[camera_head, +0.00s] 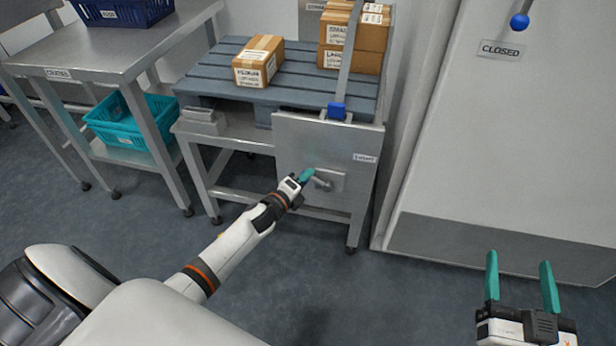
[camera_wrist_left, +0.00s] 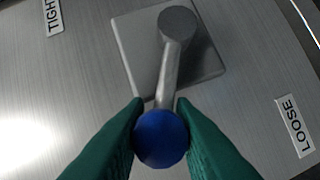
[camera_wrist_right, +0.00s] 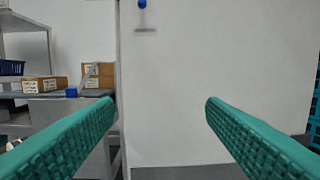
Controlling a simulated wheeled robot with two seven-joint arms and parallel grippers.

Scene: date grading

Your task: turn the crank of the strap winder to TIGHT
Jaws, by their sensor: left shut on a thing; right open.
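The strap winder is a grey metal panel (camera_head: 290,135) on the front of the pallet stand. Its crank (camera_wrist_left: 170,75) is a grey arm on a square plate (camera_wrist_left: 207,52), with a blue knob (camera_wrist_left: 161,138) at its free end. My left gripper (camera_head: 306,175) is shut on the blue knob, one teal finger on each side. In the left wrist view the TIGHT label (camera_wrist_left: 53,15) is at upper left and the LOOSE label (camera_wrist_left: 294,125) at right. The crank arm points between them, toward the bottom. My right gripper (camera_head: 521,280) is open and empty, away from the winder.
A strap (camera_head: 350,60) runs down to a blue buckle (camera_head: 337,111) beside boxes (camera_head: 259,61) on the pallet (camera_head: 210,78). A steel table (camera_head: 100,55) stands left, a teal crate (camera_head: 130,121) beneath. A large pale cabinet (camera_head: 500,130) marked CLOSED stands right.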

